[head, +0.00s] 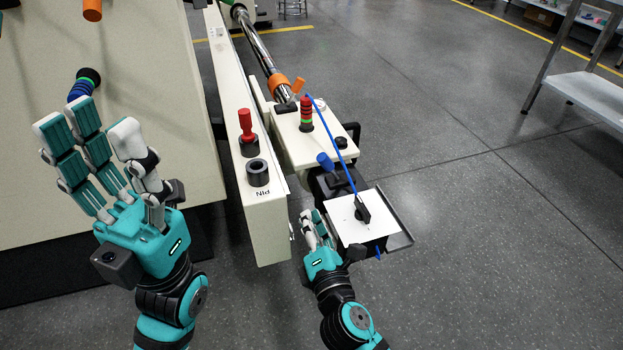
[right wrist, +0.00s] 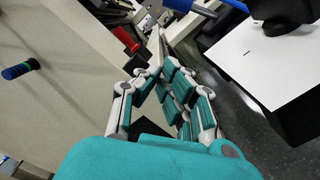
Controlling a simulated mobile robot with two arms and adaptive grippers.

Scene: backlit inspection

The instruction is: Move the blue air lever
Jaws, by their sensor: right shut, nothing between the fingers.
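A short blue lever handle (head: 325,161) sticks up to the left from the black block behind the white plate on the machine. A blue handle (right wrist: 188,6) also shows at the top edge of the right wrist view, partly cut off. My right gripper (head: 312,220) is in front of the lever, left of the white plate, apart from the handle. Its fingers are drawn together and empty, also in the right wrist view (right wrist: 160,72). My left gripper (head: 90,130) is raised at the left, fingers spread and empty, far from the lever.
The white plate (head: 345,226) carries a black knob, and a thin blue line (head: 333,145) runs behind it. A cream beam (head: 262,212) with a red knob (head: 245,124) stands close left of my right gripper.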

